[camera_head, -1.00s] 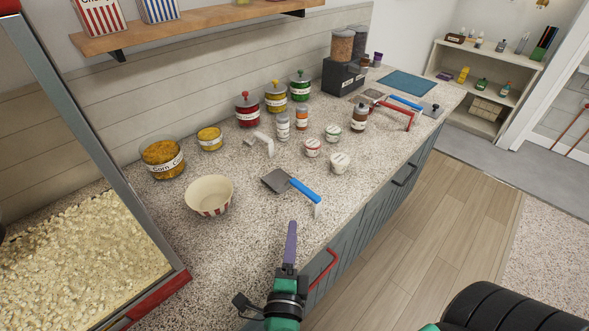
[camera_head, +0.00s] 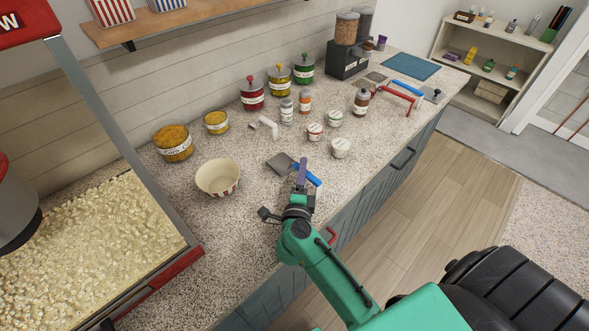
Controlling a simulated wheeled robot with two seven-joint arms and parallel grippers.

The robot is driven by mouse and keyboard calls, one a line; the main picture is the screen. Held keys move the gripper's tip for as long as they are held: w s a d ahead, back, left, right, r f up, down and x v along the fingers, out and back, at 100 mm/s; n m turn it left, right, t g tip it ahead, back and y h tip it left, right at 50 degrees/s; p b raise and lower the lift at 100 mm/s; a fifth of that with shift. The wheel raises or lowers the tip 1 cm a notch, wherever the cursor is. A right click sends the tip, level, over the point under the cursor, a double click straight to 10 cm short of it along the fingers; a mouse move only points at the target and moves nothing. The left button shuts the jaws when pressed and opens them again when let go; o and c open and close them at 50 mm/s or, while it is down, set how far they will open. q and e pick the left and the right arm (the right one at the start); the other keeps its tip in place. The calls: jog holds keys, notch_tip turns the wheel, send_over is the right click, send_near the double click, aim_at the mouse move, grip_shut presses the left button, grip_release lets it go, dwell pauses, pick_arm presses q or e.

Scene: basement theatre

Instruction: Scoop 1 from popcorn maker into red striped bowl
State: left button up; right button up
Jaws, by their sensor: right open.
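The popcorn maker (camera_head: 190,258) stands at the left, with a red-edged frame and a deep bed of popcorn (camera_head: 95,245) inside. The red striped bowl (camera_head: 218,178) sits on the counter to its right and looks empty. A scoop with a grey metal pan (camera_head: 281,163) and blue handle (camera_head: 313,180) lies on the counter right of the bowl. My right gripper (camera_head: 301,178) is open over the blue handle and partly hides it; I cannot tell whether it touches. My left gripper is not in view.
The speckled counter (camera_head: 215,225) is bare before the bowl.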

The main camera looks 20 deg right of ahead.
grip_shut()
dwell(1.3)
